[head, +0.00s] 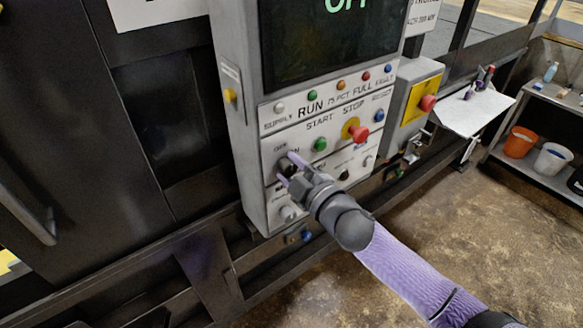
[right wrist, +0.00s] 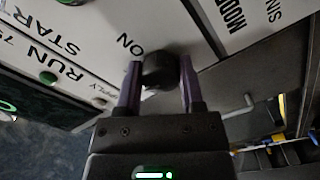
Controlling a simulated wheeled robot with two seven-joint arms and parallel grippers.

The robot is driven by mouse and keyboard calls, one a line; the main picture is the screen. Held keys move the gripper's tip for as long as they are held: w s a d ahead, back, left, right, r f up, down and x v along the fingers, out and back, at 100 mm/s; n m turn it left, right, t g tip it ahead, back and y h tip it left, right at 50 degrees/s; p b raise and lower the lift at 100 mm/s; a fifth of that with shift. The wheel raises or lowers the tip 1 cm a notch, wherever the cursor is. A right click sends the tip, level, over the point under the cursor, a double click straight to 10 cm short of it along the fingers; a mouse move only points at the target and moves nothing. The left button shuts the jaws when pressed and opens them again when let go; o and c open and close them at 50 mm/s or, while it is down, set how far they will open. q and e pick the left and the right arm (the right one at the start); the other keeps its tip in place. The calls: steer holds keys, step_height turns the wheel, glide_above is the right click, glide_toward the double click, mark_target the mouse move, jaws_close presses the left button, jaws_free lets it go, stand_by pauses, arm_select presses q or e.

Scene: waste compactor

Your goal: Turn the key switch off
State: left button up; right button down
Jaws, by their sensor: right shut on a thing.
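The key switch, a dark knob (right wrist: 160,72), sits on the white control panel beside an "ON" label. In the right wrist view it lies between the two purple fingers of my right gripper (right wrist: 161,65), which is shut on it. In the head view my right gripper (head: 290,167) reaches in from the lower right to the panel's lower left part and hides most of the switch. The exact angle of the switch cannot be told. My left gripper is not in view.
The grey cabinet (head: 236,130) has a dark screen (head: 330,45) with partly cut green text, a green start button (head: 320,144) and a red stop button (head: 358,133). A yellow box with a red button (head: 427,103) stands to the right. Brown floor (head: 400,235) is clear.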

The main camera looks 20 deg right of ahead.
steer(key=shift+n, duration=0.4)
steer(key=shift+c, duration=1)
jaws_free()
steer(key=b+v, duration=0.2)
steer(key=v, duration=0.8)
